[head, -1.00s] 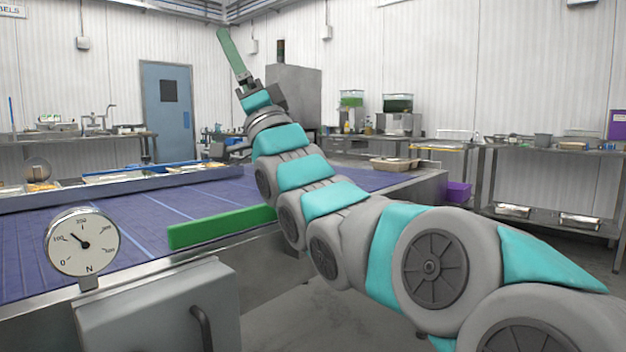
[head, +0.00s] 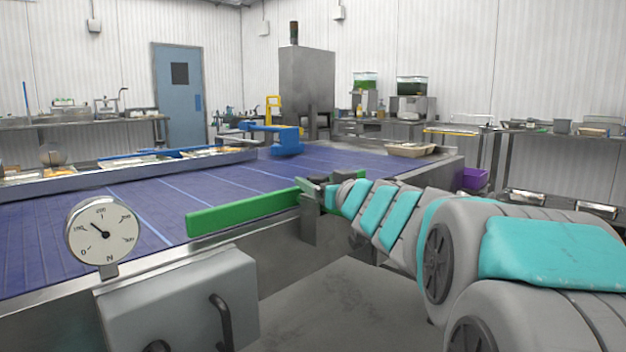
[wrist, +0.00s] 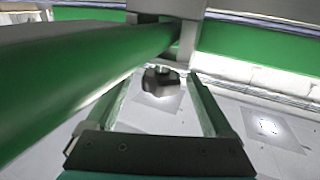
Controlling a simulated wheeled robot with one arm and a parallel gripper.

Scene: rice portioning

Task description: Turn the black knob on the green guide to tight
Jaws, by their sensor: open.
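The green guide (head: 245,214) runs along the near edge of the purple conveyor belt in the head view. In the wrist view it is a long green bar (wrist: 60,70) at the left, with green also at the upper right. The black knob (wrist: 159,81) shows in the wrist view below a grey metal post. My gripper (wrist: 163,84) is open, its two green fingers reaching up on either side of the knob, with gaps visible; whether either touches it I cannot tell. In the head view my gripper (head: 314,188) is at the guide's right end, and the knob is hidden there.
The purple belt (head: 165,205) lies behind the guide. A dial gauge (head: 103,231) stands on a grey box (head: 180,305) at the front left. A blue and yellow fixture (head: 285,140) stands across the belt. A beige tray (head: 410,149) sits at the belt's right end.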

